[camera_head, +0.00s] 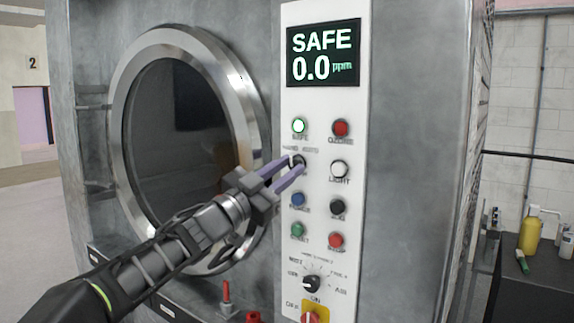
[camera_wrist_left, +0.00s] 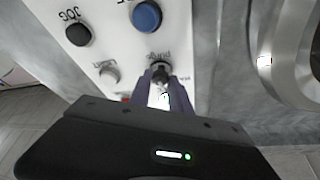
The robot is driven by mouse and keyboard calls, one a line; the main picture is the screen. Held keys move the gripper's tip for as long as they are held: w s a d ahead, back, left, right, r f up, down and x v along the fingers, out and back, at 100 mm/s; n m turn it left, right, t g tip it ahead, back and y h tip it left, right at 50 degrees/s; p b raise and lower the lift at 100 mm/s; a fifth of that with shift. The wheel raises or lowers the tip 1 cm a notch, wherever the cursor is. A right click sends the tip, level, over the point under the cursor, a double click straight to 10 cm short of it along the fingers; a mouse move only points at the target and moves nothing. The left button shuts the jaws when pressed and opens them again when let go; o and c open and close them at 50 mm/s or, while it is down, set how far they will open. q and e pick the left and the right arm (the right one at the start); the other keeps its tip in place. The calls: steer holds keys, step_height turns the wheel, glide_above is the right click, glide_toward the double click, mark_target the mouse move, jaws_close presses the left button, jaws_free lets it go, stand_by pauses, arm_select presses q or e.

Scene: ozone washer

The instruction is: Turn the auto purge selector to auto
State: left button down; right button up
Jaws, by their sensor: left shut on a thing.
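The auto purge selector (camera_head: 299,160) is a small dark knob on the white control panel, below the green-lit SAFE lamp. Small labels above it are too blurred to read surely. My left gripper (camera_head: 295,167) reaches it from the lower left, with its purple fingers shut on the knob. In the left wrist view the selector (camera_wrist_left: 160,70) shows between the fingertips (camera_wrist_left: 162,92), below the blue button. The fingers partly cover the knob, and I cannot tell which way it points. My right gripper is not in view.
Close around the selector are the white LIGHT button (camera_head: 339,169), the blue button (camera_head: 298,199) and the red OZONE lamp (camera_head: 341,128). A rotary dial (camera_head: 311,284) is lower down. The round door (camera_head: 180,140) lies left. The display (camera_head: 323,53) reads SAFE 0.0 ppm.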

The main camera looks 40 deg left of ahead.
arm_select(q)
steer(key=m+g+h+p, duration=0.1)
steer(key=m, duration=0.2)
steer(key=m+g+h+p, duration=0.1)
steer(key=m, duration=0.3)
steer(key=shift+a+r+h, duration=0.15)
steer(key=shift+h, duration=0.15)
steer(key=shift+m+g+h+p, duration=0.3)
steer(key=shift+m+g+p, duration=0.15)
steer(key=shift+m, duration=0.45)
steer(key=c, duration=1.3)
jaws_free()
steer(key=shift+o, duration=0.2)
